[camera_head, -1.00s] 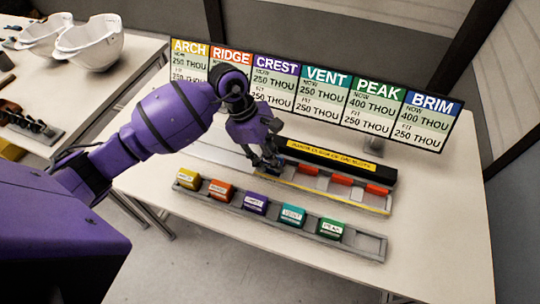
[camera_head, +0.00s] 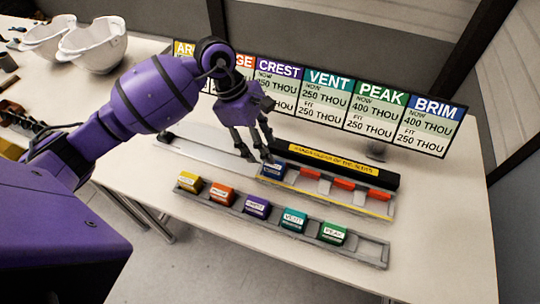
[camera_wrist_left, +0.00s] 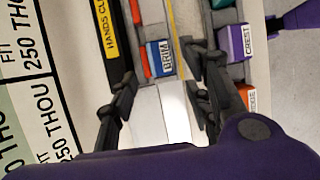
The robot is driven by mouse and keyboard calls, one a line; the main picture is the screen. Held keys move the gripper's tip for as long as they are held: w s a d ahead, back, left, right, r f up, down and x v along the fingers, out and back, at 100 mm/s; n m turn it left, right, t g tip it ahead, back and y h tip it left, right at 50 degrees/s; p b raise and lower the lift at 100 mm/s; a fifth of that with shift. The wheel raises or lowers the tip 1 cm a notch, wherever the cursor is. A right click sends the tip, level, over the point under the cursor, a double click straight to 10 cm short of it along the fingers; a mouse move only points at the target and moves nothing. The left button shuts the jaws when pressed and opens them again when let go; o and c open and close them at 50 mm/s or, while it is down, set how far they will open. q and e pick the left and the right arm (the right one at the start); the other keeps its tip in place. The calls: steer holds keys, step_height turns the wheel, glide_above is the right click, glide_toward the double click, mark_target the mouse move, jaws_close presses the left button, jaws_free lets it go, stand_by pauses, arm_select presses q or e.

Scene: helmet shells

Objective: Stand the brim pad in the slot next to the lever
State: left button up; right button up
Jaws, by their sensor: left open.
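The blue brim pad (camera_head: 272,172) sits in the leftmost slot of the rear slotted fixture (camera_head: 375,210), below the black bar. In the left wrist view the brim pad (camera_wrist_left: 160,58) shows its BRIM label, beside a red piece. My left gripper (camera_head: 256,156) is open, with its fingertips just above and to the left of the pad. In the left wrist view the open fingers (camera_wrist_left: 162,78) are spread, with bare pale surface between them and the pad just beyond. I cannot tell which part is the lever. My right gripper is not in view.
A front rack (camera_head: 370,250) holds yellow, orange, purple, teal and green pads; its right-end pocket is empty. Several red pieces (camera_head: 343,184) line the rear fixture under the black bar (camera_head: 335,163). A sign board (camera_head: 365,105) stands behind. White helmet shells (camera_head: 92,45) are on another table.

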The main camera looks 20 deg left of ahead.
arm_select(q)
steer(key=v, duration=0.5)
steer(key=shift+a+r, duration=0.1)
steer(key=shift+r, duration=0.15)
